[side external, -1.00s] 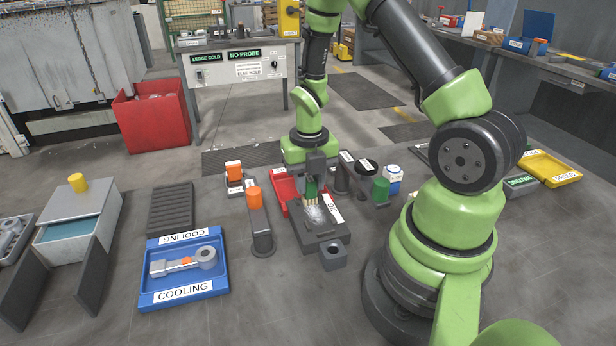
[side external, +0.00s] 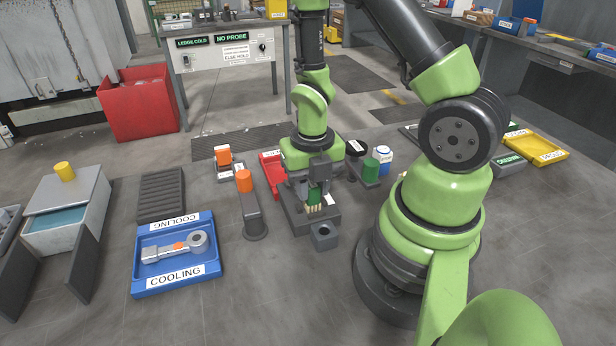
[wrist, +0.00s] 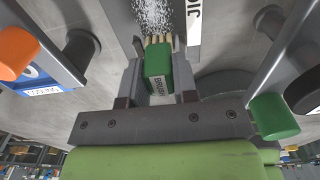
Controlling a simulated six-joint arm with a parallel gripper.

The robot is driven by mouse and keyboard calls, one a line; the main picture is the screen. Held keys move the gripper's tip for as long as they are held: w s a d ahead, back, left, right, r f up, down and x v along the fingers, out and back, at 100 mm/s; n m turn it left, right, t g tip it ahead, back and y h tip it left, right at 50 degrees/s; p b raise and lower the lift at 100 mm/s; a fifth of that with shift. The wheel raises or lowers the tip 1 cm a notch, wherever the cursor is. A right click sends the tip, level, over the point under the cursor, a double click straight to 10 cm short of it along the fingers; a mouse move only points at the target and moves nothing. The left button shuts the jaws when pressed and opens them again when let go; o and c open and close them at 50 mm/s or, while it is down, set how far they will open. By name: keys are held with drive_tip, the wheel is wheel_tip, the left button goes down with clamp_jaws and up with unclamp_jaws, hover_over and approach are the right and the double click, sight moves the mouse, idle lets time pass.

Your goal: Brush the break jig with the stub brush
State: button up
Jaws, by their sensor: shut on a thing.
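My gripper (side external: 318,188) is shut on the stub brush (side external: 314,196), a green block with pale bristles pointing down. In the wrist view, the brush (wrist: 157,68) sits between the two fingers with its BRUSH label showing. The break jig (side external: 297,217) is a dark grey block with a square socketed piece at its near end. The bristles are at the near part of the jig's top; I cannot tell whether they touch it. In the wrist view, bright silvery specks lie on the jig (wrist: 150,18) beyond the bristles. My gripper hides the jig's far part in the side view.
A blue COOLING tray (side external: 147,284) holding a grey casting lies left. An orange-topped grey fixture (side external: 252,215) stands close left of the jig. A red tray (side external: 270,168) is behind it, and a green-knobbed fixture (side external: 370,172) is right. Bare table lies in front.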

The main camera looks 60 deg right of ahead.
drive_tip(key=shift+r, duration=0.1)
drive_tip(key=shift+w+d, duration=1.45)
drive_tip(key=shift+d, duration=0.05)
drive_tip(key=shift+w+d, duration=1.3)
drive_tip(key=shift+s+a+f, duration=0.15)
drive_tip(key=shift+s+a, duration=0.6)
drive_tip(key=shift+s+a+f, duration=0.1)
drive_tip(key=shift+s+a, duration=0.6)
drive_tip(key=shift+s, duration=0.05)
clamp_jaws()
drive_tip(key=shift+s+a+r, duration=0.1)
drive_tip(key=shift+s+a, duration=1.25)
drive_tip(key=shift+a, duration=0.1)
drive_tip(key=shift+d, duration=0.1)
